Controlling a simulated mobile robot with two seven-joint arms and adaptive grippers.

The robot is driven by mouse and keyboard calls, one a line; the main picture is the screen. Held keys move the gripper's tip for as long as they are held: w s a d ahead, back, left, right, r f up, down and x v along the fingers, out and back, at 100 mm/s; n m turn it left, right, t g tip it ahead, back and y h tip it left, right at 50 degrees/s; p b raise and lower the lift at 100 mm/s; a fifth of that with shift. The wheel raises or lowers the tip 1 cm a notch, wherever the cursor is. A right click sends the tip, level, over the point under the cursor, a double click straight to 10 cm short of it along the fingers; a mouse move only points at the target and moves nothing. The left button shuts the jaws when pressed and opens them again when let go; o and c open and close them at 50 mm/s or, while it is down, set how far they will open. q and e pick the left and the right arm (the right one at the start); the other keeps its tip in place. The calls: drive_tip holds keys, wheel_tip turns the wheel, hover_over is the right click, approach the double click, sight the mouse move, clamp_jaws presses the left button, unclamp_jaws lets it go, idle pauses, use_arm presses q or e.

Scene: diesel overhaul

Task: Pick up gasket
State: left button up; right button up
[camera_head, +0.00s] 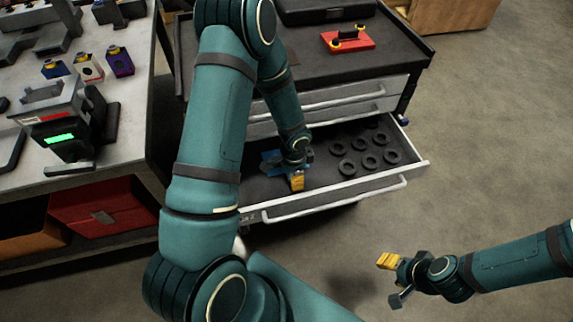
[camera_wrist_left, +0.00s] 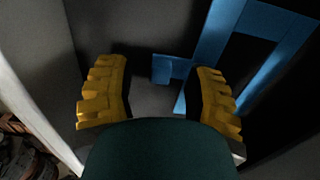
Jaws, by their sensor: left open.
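The gasket (camera_head: 268,160) is a flat blue frame in the open drawer, largely hidden by my left wrist in the head view. In the left wrist view the gasket (camera_wrist_left: 209,45) lies at the upper right, with a small tab pointing left between my fingers. My left gripper (camera_head: 296,180) points down into the drawer. In the left wrist view the left gripper (camera_wrist_left: 160,95) is open, its yellow fingers on either side of the tab. I cannot tell whether they touch it. My right gripper (camera_head: 394,281) is open and empty, over the floor right of the drawer.
The drawer (camera_head: 345,190) has raised walls close to my left gripper; several dark rings (camera_head: 370,160) lie at its right. The cabinet top (camera_head: 375,58) carries a red plate (camera_head: 347,42). A workbench (camera_head: 130,70) stands left. The floor right is clear.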

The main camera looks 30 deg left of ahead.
use_arm(q)
drive_tip(key=shift+f, duration=0.1)
clamp_jaws()
idle(0.4)
